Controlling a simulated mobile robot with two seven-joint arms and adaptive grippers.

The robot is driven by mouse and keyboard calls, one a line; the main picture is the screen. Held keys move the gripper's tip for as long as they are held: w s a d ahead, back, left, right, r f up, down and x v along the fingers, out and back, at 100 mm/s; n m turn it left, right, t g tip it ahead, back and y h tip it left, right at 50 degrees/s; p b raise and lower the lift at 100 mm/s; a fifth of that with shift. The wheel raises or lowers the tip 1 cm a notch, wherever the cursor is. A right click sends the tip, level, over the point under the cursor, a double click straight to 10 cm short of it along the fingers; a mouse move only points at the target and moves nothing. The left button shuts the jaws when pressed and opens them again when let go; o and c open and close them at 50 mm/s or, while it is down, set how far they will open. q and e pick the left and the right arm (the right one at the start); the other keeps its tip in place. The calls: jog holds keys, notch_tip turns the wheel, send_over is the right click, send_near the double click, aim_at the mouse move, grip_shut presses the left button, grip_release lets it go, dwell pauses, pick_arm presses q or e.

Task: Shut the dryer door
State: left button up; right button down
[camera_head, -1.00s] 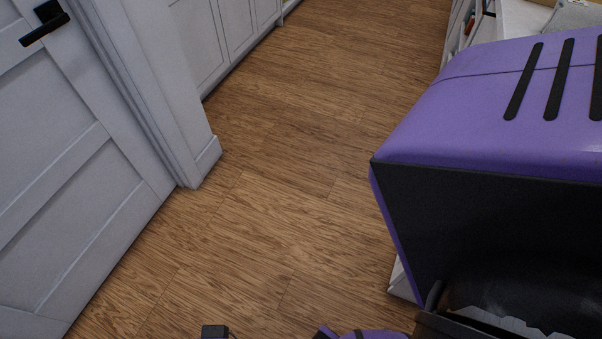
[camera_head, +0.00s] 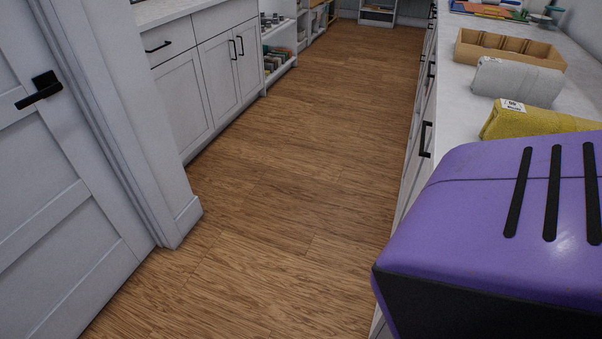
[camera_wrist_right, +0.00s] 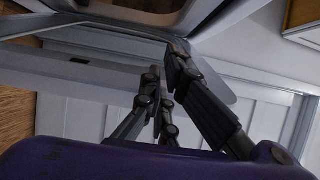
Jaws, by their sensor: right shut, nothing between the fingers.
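My right gripper (camera_wrist_right: 168,75) shows in the right wrist view with its dark fingers close together, shut and empty. Just beyond the fingers is a pale grey panel with a rounded corner (camera_wrist_right: 222,88). A rounded rim around a dark, glassy area (camera_wrist_right: 130,12) shows at the top; these look like parts of an appliance door, but I cannot tell whether it is the dryer's. Any contact between fingers and panel is unclear. In the head view neither the dryer nor either gripper shows; my purple right arm fills the lower right.
A white panelled door (camera_head: 60,200) with a black handle stands at the left. White cabinets (camera_head: 190,90) line the left side. A counter at right holds a grey towel (camera_head: 517,82), a yellow towel (camera_head: 530,121) and a wooden tray (camera_head: 505,50). The wood floor (camera_head: 290,180) between is clear.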

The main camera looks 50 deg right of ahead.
jog(key=shift+s+a, duration=0.35)
jog(key=shift+a, duration=0.2)
